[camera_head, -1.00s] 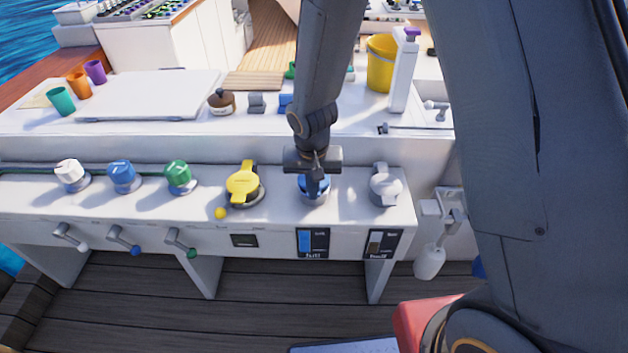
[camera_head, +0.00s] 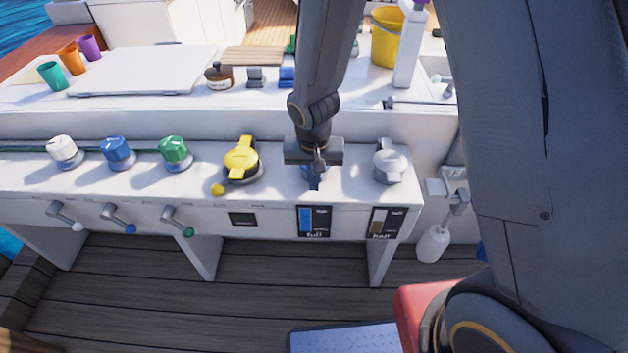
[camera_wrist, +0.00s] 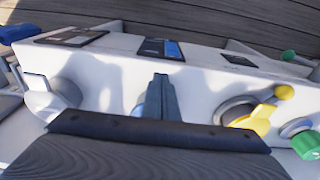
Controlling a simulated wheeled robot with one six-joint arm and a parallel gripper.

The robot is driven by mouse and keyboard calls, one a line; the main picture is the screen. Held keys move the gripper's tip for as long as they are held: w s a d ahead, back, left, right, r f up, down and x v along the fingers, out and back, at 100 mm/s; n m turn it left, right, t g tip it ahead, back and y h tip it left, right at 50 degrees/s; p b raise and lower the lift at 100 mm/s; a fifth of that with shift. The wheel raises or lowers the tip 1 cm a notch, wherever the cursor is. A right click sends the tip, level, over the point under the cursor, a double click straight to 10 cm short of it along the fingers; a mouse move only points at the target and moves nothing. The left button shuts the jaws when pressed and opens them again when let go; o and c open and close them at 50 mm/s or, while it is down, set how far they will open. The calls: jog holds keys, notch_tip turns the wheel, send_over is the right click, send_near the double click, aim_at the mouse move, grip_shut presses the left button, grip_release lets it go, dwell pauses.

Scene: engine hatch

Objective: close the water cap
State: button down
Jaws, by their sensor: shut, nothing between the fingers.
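The blue water cap (camera_head: 323,170) is on the white panel, between a yellow cap and a light grey cap. It is mostly hidden by my gripper in the head view. In the wrist view only a bit of blue (camera_wrist: 140,107) shows beside the fingers. My gripper (camera_head: 314,184) points down over the front of the blue cap, with its fingers together and nothing between them. The fingers also show in the wrist view (camera_wrist: 163,95). I cannot tell whether they touch the cap, or whether the cap is seated.
The yellow cap (camera_head: 241,160) is left, with a yellow ball beside it. The grey cap (camera_head: 389,163) is right. White, blue and green knobs (camera_head: 174,151) stand farther left. A blue gauge (camera_head: 313,222) is on the panel front below. A yellow bucket (camera_head: 387,38) stands behind.

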jog(key=shift+r, duration=0.1)
jog(key=shift+r+p, duration=0.65)
jog(key=shift+p, duration=0.05)
jog(key=s+a+r, duration=0.1)
jog(key=s+r, duration=0.4)
jog(key=s, duration=0.4)
jog(key=shift+s+b, duration=0.3)
jog(key=s+d+r, duration=0.1)
jog(key=d+r, duration=0.3)
jog(key=d, duration=0.3)
jog(key=s+d+r+n+g, duration=0.1)
jog(key=s+d+r, duration=0.1)
jog(key=d+r, duration=0.3)
jog(key=d, duration=0.3)
jog(key=shift+s+d+r, duration=0.25)
jog(key=shift+d+r, duration=0.05)
